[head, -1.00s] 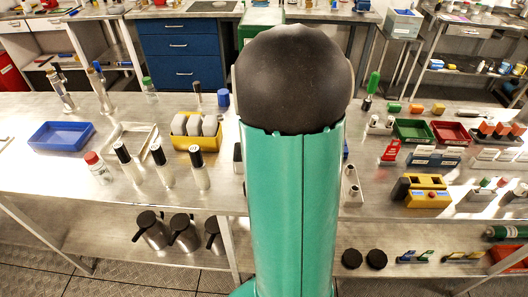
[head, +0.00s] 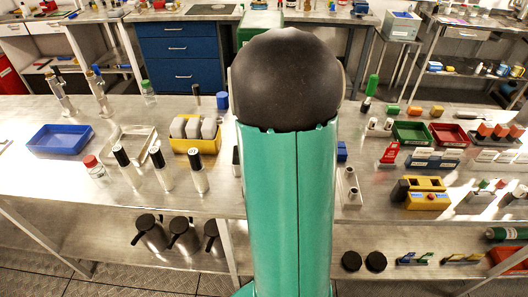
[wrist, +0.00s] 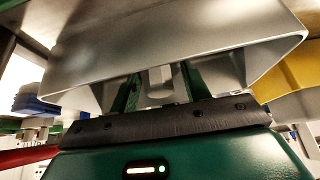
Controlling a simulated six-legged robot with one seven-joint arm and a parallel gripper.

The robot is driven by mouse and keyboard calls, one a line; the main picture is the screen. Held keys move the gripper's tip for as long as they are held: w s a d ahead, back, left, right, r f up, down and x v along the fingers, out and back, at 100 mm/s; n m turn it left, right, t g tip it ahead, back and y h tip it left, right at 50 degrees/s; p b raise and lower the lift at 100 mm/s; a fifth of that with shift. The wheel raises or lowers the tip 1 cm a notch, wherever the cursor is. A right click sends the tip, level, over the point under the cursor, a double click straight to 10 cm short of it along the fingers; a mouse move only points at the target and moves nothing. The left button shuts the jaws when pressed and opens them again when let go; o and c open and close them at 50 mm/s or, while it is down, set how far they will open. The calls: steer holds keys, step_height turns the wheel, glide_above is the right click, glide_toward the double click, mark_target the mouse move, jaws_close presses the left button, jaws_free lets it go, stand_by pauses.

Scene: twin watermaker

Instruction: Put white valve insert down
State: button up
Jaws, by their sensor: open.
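My gripper (wrist: 160,85) shows in the wrist view, with two green fingers spread apart below a large pale grey, box-like body (wrist: 180,45). A small pale piece (wrist: 160,80) shows between the fingers, with a gap to each. I cannot tell whether it is the white valve insert or part of the grey body. In the head view my own green arm hides the gripper and the middle of the bench, and I cannot pick out the insert for sure.
On the metal bench stand a blue tray (head: 60,138), a yellow bin with grey pieces (head: 208,146), several white cylinders with black caps, a green tray (head: 411,133) and a red tray (head: 449,134). A yellow fixture (head: 426,199) stands at front right. Bare metal lies at left.

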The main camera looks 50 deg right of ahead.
steer(key=v, duration=1.2)
steer(key=a+r+n+t+y, duration=0.1)
steer(key=a+r+n, duration=0.15)
steer(key=a, duration=0.55)
steer(key=a+r+n+t+y, duration=0.15)
steer(key=a+r, duration=0.25)
steer(key=a, duration=0.4)
steer(key=s+a+r+n+y, duration=0.1)
steer(key=s+a+n, duration=0.2)
steer(key=a, duration=0.3)
steer(key=s+a+r+n+y, duration=0.1)
steer(key=s+a+r+n, duration=0.1)
steer(key=a, duration=0.5)
steer(key=shift+s+a+r+n+g, duration=0.25)
steer(key=shift+s+a+n+g, duration=0.05)
steer(key=shift+s+n+g, duration=0.15)
